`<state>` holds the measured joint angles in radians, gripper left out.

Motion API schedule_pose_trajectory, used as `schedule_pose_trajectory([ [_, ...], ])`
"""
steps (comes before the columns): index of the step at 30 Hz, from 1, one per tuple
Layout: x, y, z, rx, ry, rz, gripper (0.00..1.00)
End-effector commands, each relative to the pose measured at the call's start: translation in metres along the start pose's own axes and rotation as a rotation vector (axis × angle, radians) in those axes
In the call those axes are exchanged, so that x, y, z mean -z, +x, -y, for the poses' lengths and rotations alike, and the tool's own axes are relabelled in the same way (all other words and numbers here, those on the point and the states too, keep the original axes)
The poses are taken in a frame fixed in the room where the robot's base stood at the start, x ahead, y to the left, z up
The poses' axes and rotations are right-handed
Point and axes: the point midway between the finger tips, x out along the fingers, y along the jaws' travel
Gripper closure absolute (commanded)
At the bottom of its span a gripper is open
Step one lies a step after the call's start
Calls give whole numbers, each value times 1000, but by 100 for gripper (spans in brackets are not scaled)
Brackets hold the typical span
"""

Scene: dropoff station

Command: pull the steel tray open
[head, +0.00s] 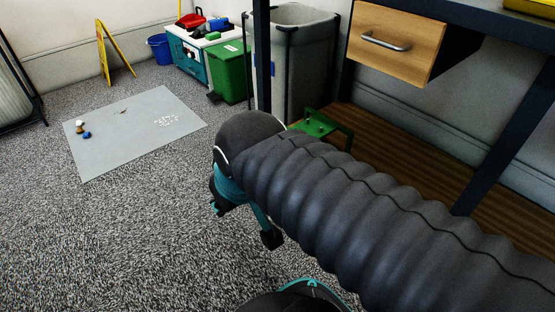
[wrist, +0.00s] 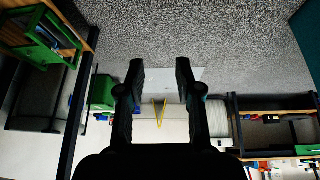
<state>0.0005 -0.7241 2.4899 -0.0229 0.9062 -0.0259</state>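I see no tray that I can make out as steel in either view. A wooden drawer (head: 395,45) with a steel bar handle (head: 384,41) hangs under the dark bench top at the upper right of the head view. It looks closed or nearly so. A green tray-like holder (head: 318,125) sits on the wooden lower shelf, partly hidden by my arm; a green holder also shows in the wrist view (wrist: 50,38). My gripper (wrist: 160,66) is open and empty, its fingers apart over the floor. In the head view it hangs left of the bench, away from the drawer.
A grey bin (head: 300,60) stands by the bench leg, with a green bin (head: 230,72) and blue bucket (head: 160,50) behind. A yellow floor sign (head: 104,55) stands near a grey mat (head: 140,130) with small litter. Carpet left of my arm is clear.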

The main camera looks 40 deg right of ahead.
Motion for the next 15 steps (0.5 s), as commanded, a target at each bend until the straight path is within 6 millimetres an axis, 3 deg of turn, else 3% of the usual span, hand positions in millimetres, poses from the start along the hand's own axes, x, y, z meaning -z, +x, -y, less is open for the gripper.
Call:
schedule_pose_trajectory([
  [5,13,18,-22,-75,-187,125,65],
  [15,51,68,-82,-193,-750,500,65],
])
